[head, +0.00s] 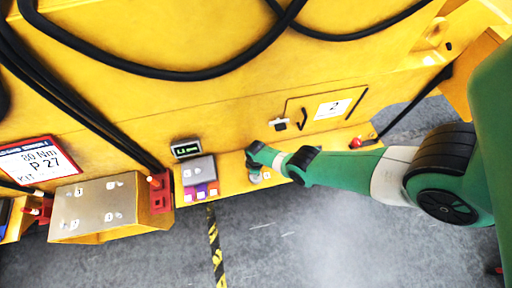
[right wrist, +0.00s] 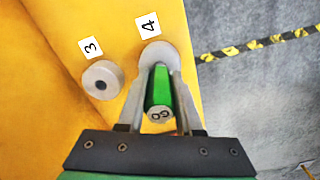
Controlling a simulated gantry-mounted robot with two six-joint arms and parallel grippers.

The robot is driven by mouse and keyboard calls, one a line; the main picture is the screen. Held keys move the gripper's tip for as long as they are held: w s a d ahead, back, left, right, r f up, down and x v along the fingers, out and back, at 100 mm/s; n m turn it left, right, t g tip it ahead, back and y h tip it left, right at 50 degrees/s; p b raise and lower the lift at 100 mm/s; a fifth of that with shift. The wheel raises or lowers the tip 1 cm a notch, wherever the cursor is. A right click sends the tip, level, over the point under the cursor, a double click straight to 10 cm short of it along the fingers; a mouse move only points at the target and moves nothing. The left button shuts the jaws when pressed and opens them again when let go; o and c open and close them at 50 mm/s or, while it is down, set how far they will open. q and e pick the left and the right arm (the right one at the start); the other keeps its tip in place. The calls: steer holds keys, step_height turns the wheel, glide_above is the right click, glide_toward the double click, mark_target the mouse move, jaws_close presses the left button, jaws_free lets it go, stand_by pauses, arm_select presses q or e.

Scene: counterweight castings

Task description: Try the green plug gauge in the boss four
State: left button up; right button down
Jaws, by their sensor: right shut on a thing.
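The green plug gauge (right wrist: 161,86) is held between the fingers of my right gripper (right wrist: 160,88), which is shut on it. Its grey near end carries a dark mark like an 8. Its far end points at boss four (right wrist: 154,52), a round grey boss beside the label 4 (right wrist: 148,25). The gauge and fingers cover much of the boss face, so I cannot tell whether the tip is inside or just in front. In the head view my right gripper (head: 255,164) is at the yellow ledge, and the gauge is not distinguishable. My left gripper is not in view.
Boss three (right wrist: 102,80), with a dark hole, stands close left of boss four. In the head view a grey gauge block (head: 198,168) with coloured pieces and a small green display (head: 186,149) are left of my gripper. A numbered metal plate (head: 95,205) is further left.

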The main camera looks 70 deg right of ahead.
stand_by(0.4)
steer(key=c, duration=0.5)
jaws_free()
steer(key=shift+r, duration=0.1)
